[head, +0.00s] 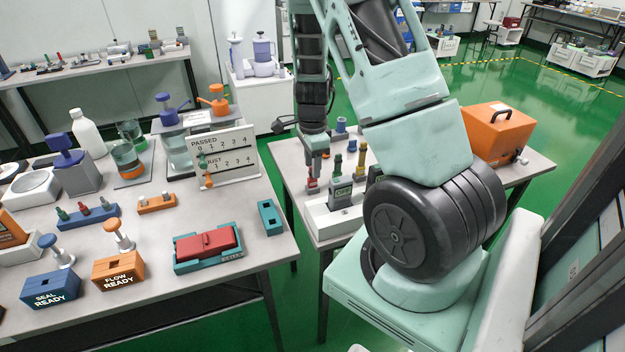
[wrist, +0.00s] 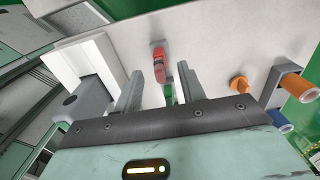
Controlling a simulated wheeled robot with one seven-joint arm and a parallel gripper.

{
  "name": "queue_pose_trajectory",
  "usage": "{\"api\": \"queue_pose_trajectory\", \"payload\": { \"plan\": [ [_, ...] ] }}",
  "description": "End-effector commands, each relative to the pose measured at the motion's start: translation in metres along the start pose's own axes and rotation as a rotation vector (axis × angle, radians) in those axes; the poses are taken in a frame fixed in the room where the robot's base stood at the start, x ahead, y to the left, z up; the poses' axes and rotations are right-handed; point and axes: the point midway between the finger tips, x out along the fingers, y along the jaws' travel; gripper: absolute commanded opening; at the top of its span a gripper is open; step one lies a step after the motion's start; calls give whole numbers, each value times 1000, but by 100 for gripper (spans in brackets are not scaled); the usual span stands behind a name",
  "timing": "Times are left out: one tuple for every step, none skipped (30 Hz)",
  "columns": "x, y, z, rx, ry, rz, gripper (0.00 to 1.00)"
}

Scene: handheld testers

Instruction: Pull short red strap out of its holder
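A small red piece (wrist: 158,58), which looks like the short red strap, stands on the pale table in the wrist view. It also shows low in the head view (head: 312,186), beside a white tray with a grey block. My gripper (wrist: 160,72) is open, its two grey fingers on either side of the red piece in the picture. I cannot tell whether they touch it. A green piece (wrist: 168,94) shows between the fingers, nearer the palm. In the head view my gripper (head: 318,168) points down just above the red piece. The strap's holder is not clearly visible.
The white tray (head: 320,222) with its grey labelled block (head: 342,193) is close to my gripper. Green and yellow-topped pieces (head: 361,160) stand behind it. An orange case (head: 497,133) is at the table's right. The left table (head: 150,225) is crowded.

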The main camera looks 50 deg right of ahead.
Motion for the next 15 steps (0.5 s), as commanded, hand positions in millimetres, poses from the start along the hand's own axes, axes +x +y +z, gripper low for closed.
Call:
{"api": "queue_pose_trajectory", "payload": {
  "plan": [
    [11,0,-1,2,0,3,40],
    [17,1,0,1,0,4,40],
    [23,1,-1,1,0,3,40],
    [27,1,-1,1,0,3,40],
    [31,1,-1,1,0,3,40],
    [36,0,0,0,0,2,40],
    [39,0,0,1,0,2,40],
    [42,0,-1,1,0,2,40],
    [45,0,0,1,0,2,40],
    [47,0,0,0,0,1,40],
    [49,0,0,0,0,0,40],
    [50,0,0,0,0,0,40],
    [51,0,0,0,0,0,40],
    [52,0,0,0,0,-1,40],
    [52,0,0,-1,0,-1,40]
  ]
}}
